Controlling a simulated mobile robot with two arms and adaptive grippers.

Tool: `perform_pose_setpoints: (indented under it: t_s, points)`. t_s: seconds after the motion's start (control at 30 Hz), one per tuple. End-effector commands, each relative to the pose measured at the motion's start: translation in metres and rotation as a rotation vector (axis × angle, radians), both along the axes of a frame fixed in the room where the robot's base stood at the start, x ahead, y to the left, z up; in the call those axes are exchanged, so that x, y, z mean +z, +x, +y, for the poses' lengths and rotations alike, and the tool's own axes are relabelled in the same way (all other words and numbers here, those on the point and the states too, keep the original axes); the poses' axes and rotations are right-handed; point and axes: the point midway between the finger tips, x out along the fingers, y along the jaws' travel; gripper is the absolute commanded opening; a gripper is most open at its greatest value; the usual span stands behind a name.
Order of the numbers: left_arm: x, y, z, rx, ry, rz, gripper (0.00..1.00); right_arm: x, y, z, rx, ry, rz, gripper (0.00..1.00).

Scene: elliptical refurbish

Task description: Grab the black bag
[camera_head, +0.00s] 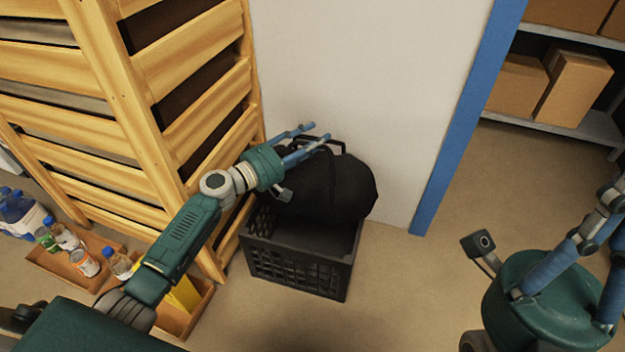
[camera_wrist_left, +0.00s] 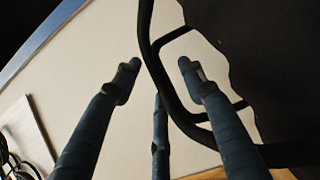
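The black bag (camera_head: 340,188) sits upright in a black plastic crate (camera_head: 298,268) against the white wall. Its handle loop stands up from the top; in the left wrist view the handle (camera_wrist_left: 150,62) passes between my left fingers, with the dark bag body (camera_wrist_left: 285,60) at the right. My left gripper (camera_head: 312,138) is at the top of the bag, its blue fingers apart around the handle; the left wrist view shows the fingertips (camera_wrist_left: 160,75) spread. My right gripper (camera_head: 590,255) is at the lower right, far from the bag, and partly cut off by the frame edge.
A wooden slatted rack (camera_head: 150,110) stands close on the left of the crate. Trays with bottles (camera_head: 80,255) lie on the floor at the lower left. A blue door frame (camera_head: 468,120) and a shelf with cardboard boxes (camera_head: 570,90) are at the right. Floor right of the crate is clear.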

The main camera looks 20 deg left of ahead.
Motion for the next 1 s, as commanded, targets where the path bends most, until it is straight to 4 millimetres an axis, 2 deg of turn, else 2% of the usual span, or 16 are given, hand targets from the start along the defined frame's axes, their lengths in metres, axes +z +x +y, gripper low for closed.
perform_pose_setpoints:
  t_s: [0.03,0.17,0.2,0.73,0.87,1.0]
  points:
    - [0.000,0.000,0.000,0.000,0.000,0.000,0.29,0.000,0.000,0.000,0.000,0.000,0.000,0.00]
    - [0.000,0.000,0.000,0.000,0.000,0.000,0.03,0.000,0.000,0.000,0.000,0.001,0.001,0.00]
    - [0.000,0.000,0.000,0.000,0.000,0.000,0.00,0.000,0.000,0.000,0.000,0.000,0.002,0.00]
    - [0.009,0.001,0.001,0.001,-0.001,-0.008,0.00,0.002,0.001,-0.001,-0.001,0.003,0.006,0.00]
    - [0.022,0.001,0.001,0.001,0.000,-0.008,0.00,0.005,0.000,-0.001,-0.001,0.005,0.014,0.00]
    - [0.046,0.001,0.001,0.000,0.001,-0.010,0.00,0.002,0.001,-0.002,-0.002,0.007,0.060,0.00]
